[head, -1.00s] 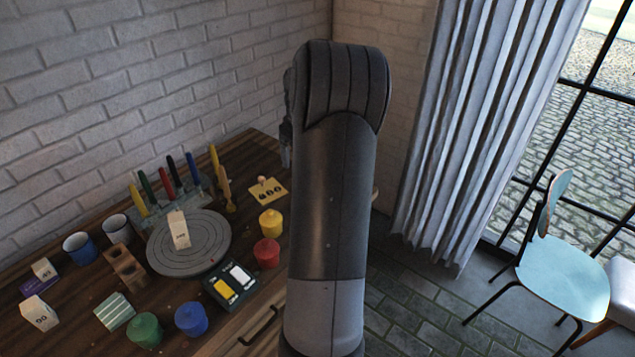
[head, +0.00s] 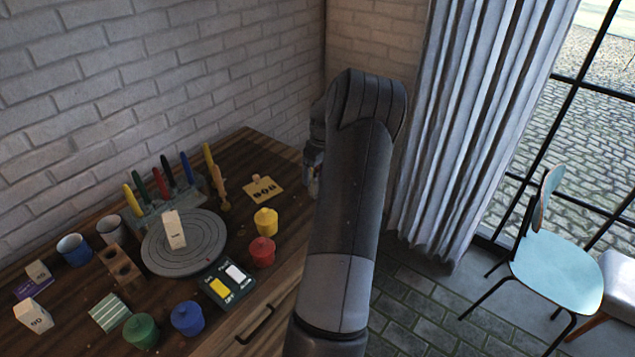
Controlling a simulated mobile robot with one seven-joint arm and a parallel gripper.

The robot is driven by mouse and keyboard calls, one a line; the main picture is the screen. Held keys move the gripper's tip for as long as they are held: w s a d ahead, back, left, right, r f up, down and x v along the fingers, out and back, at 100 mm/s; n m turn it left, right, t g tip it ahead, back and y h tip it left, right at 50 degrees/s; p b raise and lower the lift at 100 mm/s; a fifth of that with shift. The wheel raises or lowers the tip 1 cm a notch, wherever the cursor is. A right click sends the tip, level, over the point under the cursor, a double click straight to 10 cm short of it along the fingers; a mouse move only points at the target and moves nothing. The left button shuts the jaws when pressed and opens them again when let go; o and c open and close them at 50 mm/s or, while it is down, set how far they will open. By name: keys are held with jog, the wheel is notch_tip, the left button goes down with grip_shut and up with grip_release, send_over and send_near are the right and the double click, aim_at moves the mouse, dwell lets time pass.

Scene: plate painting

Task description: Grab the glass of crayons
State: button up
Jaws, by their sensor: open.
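Several thick crayons, yellow, green, red, blue and another yellow, stand upright in a row in a pale grey-green holder (head: 152,213) at the back of the wooden table, near the brick wall. The holder looks like a long block; I cannot tell whether it is glass. A blue cup (head: 74,250) and a grey cup (head: 111,229) stand to its left with no crayons visible in them. My arm rises at the centre, right of the table. Only a bit of its far end shows at the arm's left side; my gripper's fingers are hidden behind the arm, well right of the crayons.
A round grey turntable (head: 205,243) with a white block stands before the holder. A wooden figure (head: 220,187) stands close right of the crayons. Yellow (head: 266,221), red (head: 262,252), blue (head: 187,318) and green (head: 140,331) pots line the front. A curtain (head: 455,120) hangs right.

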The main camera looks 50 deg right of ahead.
notch_tip(320, 180, down, 4)
jog(key=shift+w+d+r, duration=0.15)
jog(key=shift+c, duration=0.4)
jog(key=c, duration=1.2)
jog(key=shift+o, duration=0.2)
jog(key=shift+r, duration=0.15)
